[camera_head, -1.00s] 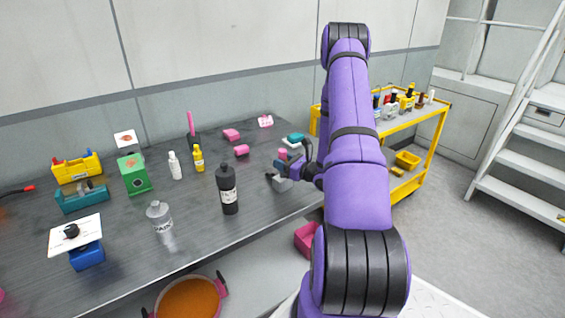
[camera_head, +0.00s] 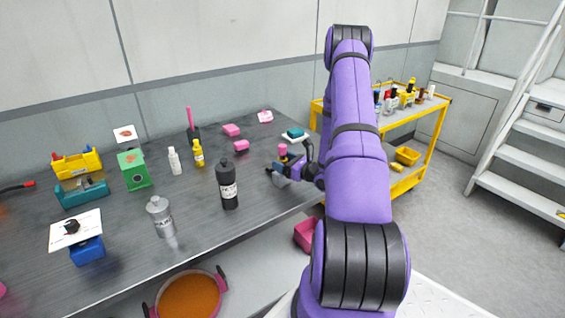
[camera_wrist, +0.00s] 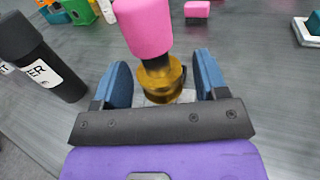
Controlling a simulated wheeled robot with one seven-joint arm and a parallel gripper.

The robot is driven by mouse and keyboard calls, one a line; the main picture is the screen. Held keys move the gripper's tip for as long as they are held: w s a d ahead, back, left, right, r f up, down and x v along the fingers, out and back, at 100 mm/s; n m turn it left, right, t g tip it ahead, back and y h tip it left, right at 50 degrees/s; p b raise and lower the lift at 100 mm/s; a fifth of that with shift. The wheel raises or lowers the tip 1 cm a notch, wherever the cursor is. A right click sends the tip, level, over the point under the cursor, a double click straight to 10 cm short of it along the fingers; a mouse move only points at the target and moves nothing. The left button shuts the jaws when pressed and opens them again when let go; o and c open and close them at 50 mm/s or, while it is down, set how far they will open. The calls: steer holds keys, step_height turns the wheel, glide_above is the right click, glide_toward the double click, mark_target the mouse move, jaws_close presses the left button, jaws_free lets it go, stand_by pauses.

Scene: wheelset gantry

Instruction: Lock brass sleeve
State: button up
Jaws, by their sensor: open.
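The brass sleeve (camera_wrist: 160,78) shows in the wrist view as a gold, round piece under a pink cylindrical top (camera_wrist: 146,26). It sits between the two blue fingers of my gripper (camera_wrist: 165,82), which are open with a gap on each side. A pale base below the sleeve is mostly hidden by my gripper. In the head view my gripper (camera_head: 278,172) is low over the right end of the dark bench, and the pink top (camera_head: 283,150) stands just behind it.
A black bottle (camera_head: 228,184) stands left of my gripper and also shows in the wrist view (camera_wrist: 45,60). A teal block on a white plate (camera_head: 295,134) lies behind. Pink blocks (camera_head: 241,146) are farther back. A yellow cart (camera_head: 428,118) stands right of the bench (camera_head: 130,225).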

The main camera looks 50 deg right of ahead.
steer(key=s, duration=0.3)
steer(key=s+d, duration=0.1)
steer(key=s, duration=0.6)
steer(key=shift+s+d, duration=0.15)
steer(key=w+a+r+n+g+y, duration=0.2)
steer(key=a+r+n+g+y, duration=0.35)
steer(key=a+r+n, duration=0.5)
steer(key=w+a+r+n+g+y, duration=0.2)
steer(key=a+r+n+g+y, duration=0.4)
steer(key=a+r, duration=0.6)
steer(key=s+a+r+n+g+h, duration=0.65)
steer(key=s+a+n, duration=0.3)
steer(key=a, duration=0.25)
steer(key=s+a+r+n+t+h, duration=0.2)
steer(key=s+r+n+t+h, duration=0.3)
steer(key=s+r+n+h, duration=0.2)
steer(key=shift+s+r+n, duration=0.35)
steer(key=shift+s+n, duration=0.45)
steer(key=shift+s, duration=0.25)
